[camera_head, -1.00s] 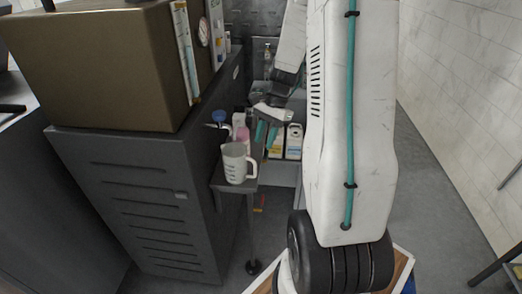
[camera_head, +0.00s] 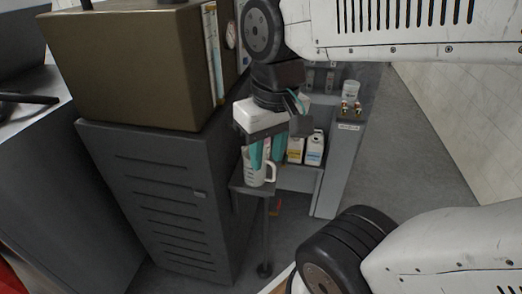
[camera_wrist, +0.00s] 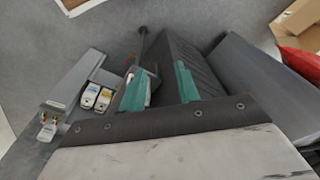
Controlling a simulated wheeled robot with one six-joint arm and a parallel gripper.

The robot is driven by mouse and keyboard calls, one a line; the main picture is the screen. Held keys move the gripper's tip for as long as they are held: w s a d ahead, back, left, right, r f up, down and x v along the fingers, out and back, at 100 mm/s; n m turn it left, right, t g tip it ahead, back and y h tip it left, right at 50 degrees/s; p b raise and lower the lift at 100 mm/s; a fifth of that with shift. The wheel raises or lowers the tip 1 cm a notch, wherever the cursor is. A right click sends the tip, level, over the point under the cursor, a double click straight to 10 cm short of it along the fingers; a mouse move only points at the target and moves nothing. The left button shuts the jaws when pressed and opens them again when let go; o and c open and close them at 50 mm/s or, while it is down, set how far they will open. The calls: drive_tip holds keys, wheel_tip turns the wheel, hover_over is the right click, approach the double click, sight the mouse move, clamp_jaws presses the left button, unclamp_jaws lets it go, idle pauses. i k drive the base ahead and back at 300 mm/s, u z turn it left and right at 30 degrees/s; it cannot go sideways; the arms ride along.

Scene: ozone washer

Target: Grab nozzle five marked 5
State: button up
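My gripper (camera_head: 266,152) hangs fingers-down in front of the white measuring mug on the small side table. Its two teal fingers also show in the wrist view (camera_wrist: 160,84), spread apart with nothing held between them. Small brass-and-red fittings (camera_head: 351,106) stand on a grey ledge to the right of my gripper. They also show at the far left of the wrist view (camera_wrist: 43,117). They are too small to read any number, so I cannot tell which nozzle is marked 5.
The white mug (camera_head: 262,172) stands on the side table, partly behind my fingers. White bottles (camera_head: 314,148) stand on a low shelf. A white cup (camera_head: 351,89) is behind the fittings. A dark cabinet (camera_head: 160,200) with a brown box (camera_head: 125,75) stands left. Floor at right is clear.

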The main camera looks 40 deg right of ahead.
sight(358, 112)
drive_tip(key=z, duration=1.7)
drive_tip(key=k, duration=0.6)
drive_tip(key=u, duration=0.3)
drive_tip(key=i, duration=1.05)
drive_tip(key=z, duration=0.85)
drive_tip(key=i, duration=0.4)
drive_tip(key=z, duration=0.55)
